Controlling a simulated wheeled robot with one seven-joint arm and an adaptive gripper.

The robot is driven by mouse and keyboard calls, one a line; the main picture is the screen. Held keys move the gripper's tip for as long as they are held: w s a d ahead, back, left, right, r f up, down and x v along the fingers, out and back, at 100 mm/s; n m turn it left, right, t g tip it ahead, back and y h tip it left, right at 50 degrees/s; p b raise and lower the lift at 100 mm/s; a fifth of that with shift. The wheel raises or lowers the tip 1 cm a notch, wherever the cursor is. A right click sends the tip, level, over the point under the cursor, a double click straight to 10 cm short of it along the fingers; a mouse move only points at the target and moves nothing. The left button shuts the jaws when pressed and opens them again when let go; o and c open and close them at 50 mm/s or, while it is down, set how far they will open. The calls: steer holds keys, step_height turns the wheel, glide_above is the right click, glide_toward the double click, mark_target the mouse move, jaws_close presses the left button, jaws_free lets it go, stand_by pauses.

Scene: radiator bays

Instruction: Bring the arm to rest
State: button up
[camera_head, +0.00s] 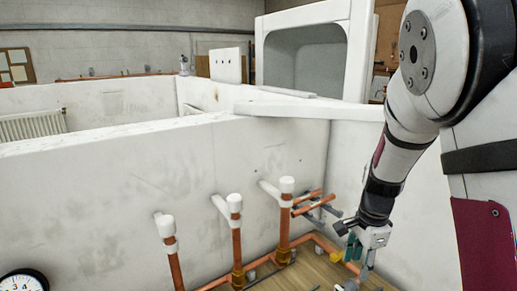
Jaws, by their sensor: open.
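My gripper (362,262) hangs at the lower right at the end of my arm, pointing down beside the white wall corner. It is open, and I see nothing held in it. Its fingertips are small and partly cut off near the bottom edge. Behind and left of it, copper pipe ends (314,204) stick out near the corner. I cannot tell whether the gripper touches anything there.
Several upright copper pipes with white caps (235,203) stand along the white partition wall (100,185), joined by a low copper run (325,246) with brass fittings. A gauge (22,281) shows at bottom left. A white radiator (32,125) and white-framed box (305,55) stand behind.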

steer(key=s+a+r+n+t+y, duration=0.1)
steer(key=s+a+r+n, duration=0.1)
steer(key=s+r+n, duration=0.35)
steer(key=s+a+r+n+t, duration=0.1)
steer(key=s+a+r+n, duration=0.15)
steer(key=r, duration=0.55)
steer(key=s+r+n+t, duration=0.1)
steer(key=s+r+n, duration=0.2)
steer(key=s, duration=0.4)
steer(key=s+r+n+t+h, duration=0.1)
steer(key=s+r+n, duration=0.2)
steer(key=s+n, duration=0.2)
steer(key=shift+s+a+n+t, duration=0.3)
steer(key=shift+s+a+t, duration=0.1)
steer(key=shift+s, duration=0.75)
